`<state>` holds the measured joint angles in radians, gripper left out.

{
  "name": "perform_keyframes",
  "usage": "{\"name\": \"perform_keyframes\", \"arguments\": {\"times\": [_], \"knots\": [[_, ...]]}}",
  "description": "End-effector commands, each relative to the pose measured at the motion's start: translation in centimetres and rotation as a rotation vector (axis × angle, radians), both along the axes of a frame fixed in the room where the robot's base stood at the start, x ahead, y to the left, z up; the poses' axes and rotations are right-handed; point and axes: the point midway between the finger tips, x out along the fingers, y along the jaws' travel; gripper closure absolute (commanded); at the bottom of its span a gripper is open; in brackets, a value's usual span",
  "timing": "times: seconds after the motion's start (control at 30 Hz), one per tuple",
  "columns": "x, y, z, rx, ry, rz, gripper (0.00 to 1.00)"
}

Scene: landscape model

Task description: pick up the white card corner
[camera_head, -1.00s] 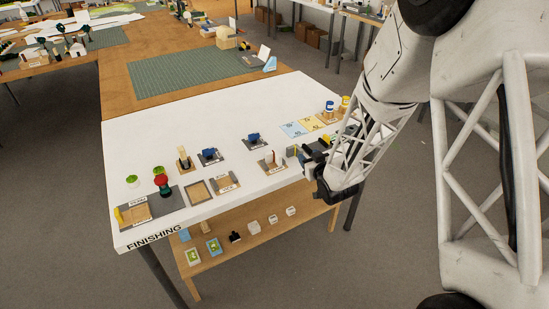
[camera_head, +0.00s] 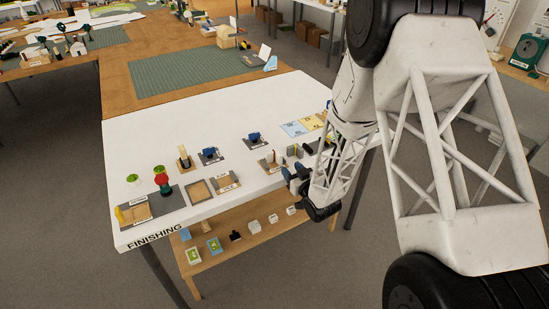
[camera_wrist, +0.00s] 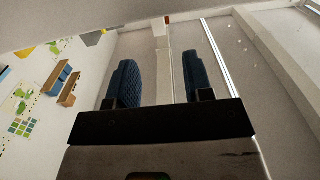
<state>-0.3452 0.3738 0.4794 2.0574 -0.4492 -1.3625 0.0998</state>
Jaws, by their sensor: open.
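A small white upright piece, which looks like the white card corner (camera_head: 272,158), stands on a grey and tan pad near the front edge of the white table in the head view. It is small, so its exact shape is hard to tell. My gripper (camera_head: 296,172) is open at the table's front edge, to the right of and nearer than that piece, and apart from it. In the wrist view my gripper (camera_wrist: 158,60) has its two blue fingers spread with nothing between them. The card corner is not recognizable in the wrist view.
The white table (camera_head: 150,222) carries several pads with small models. A blue model (camera_head: 254,139) stands behind the white piece, and small dark blocks (camera_head: 310,147) lie right of it. A wooden shelf (camera_head: 217,262) below the front edge holds several small pieces.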

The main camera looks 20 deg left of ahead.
Motion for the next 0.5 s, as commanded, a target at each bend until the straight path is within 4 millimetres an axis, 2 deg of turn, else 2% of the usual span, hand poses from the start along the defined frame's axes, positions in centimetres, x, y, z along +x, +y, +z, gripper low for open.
{"name": "perform_keyframes", "arguments": {"times": [0.3,0.5], "knots": [[1.5,1.6,0.0,-0.001,0.001,0.001,0.53],[1.7,1.7,0.0,-0.001,0.001,0.0,0.53]]}}
